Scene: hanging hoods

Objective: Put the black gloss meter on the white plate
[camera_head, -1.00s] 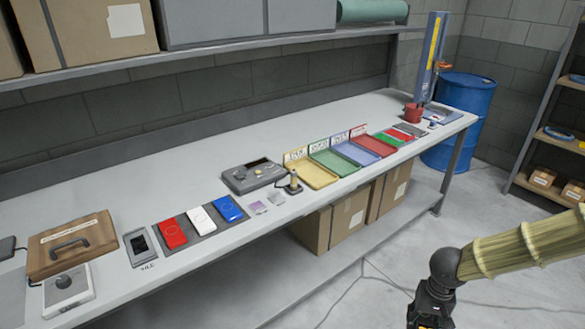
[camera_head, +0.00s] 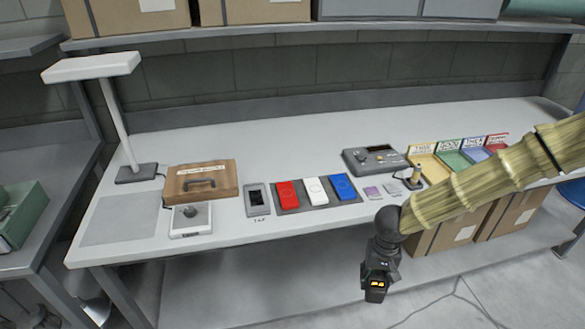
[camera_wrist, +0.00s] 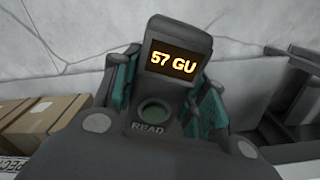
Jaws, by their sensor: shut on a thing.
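My gripper (camera_head: 377,272) is shut on the black gloss meter (camera_head: 375,293). In the wrist view the gloss meter (camera_wrist: 160,88) sits between the teal-padded fingers, its screen reading "57 GU" in orange above a button marked READ. My gripper hangs in front of the bench, out over the floor, well apart from the plates. The white plate (camera_head: 315,190) lies on the bench on a dark grey base, between a red plate (camera_head: 289,195) and a blue plate (camera_head: 344,187). My gripper is to the right of and nearer than the white plate.
A lamp (camera_head: 115,110) stands at the left. A grey instrument (camera_head: 377,159) and coloured trays (camera_head: 430,166) are at the right. The bench behind the plates is clear.

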